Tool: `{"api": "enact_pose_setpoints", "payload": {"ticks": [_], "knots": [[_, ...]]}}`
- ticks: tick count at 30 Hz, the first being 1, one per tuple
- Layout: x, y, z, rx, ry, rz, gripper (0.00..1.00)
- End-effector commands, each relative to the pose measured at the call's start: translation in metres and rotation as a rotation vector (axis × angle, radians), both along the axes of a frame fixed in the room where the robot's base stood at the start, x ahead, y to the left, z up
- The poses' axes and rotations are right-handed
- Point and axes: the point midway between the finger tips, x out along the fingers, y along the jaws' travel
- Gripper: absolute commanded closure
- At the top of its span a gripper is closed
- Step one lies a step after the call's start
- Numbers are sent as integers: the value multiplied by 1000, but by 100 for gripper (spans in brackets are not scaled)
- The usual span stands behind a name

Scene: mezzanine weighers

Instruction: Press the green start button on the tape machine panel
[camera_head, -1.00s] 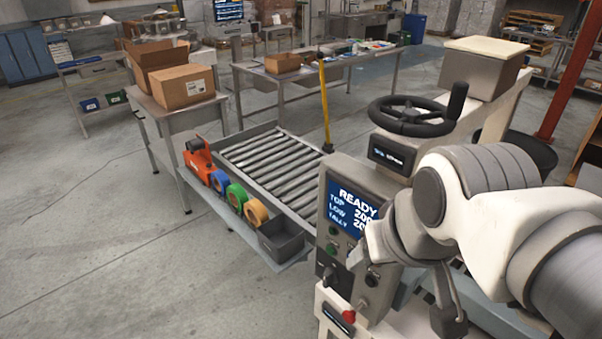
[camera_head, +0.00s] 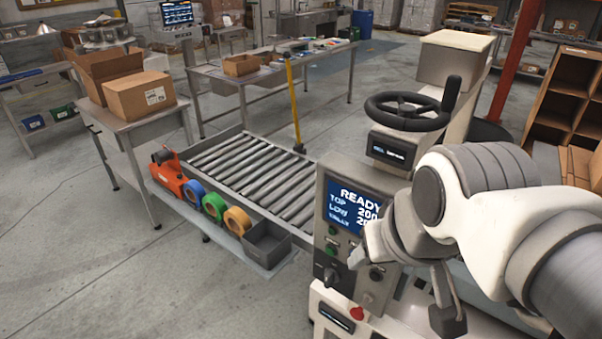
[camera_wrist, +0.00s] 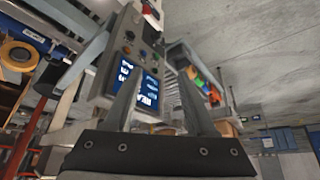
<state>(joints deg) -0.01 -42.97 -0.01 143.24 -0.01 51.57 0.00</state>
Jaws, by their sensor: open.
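The tape machine panel (camera_head: 318,240) is grey and upright, with a lit blue screen (camera_head: 347,207) reading READY. A green button (camera_head: 331,250) shows below the screen, at the panel's left side. My gripper (camera_head: 402,290) is in front of the panel's right part, to the right of the green button, and hides some of the panel and screen. In the wrist view my gripper (camera_wrist: 160,88) has its two fingers apart with nothing between them. The panel (camera_wrist: 105,78) and screen appear there upside down beyond the fingers.
A black handwheel (camera_head: 405,112) stands above the panel and a red button (camera_head: 356,313) is low on the machine. A roller conveyor (camera_head: 245,170) lies to the left, with tape rolls (camera_head: 214,206) and a grey bin (camera_head: 266,241) along its edge. The floor at front left is clear.

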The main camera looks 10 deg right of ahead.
Motion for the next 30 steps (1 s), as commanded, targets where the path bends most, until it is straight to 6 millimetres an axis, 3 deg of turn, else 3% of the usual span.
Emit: {"api": "enact_pose_setpoints", "payload": {"ticks": [1,9,30], "knots": [[0,0,0,0,0,0,55],[0,0,0,0,0,0,100],[0,0,0,0,0,0,100]]}}
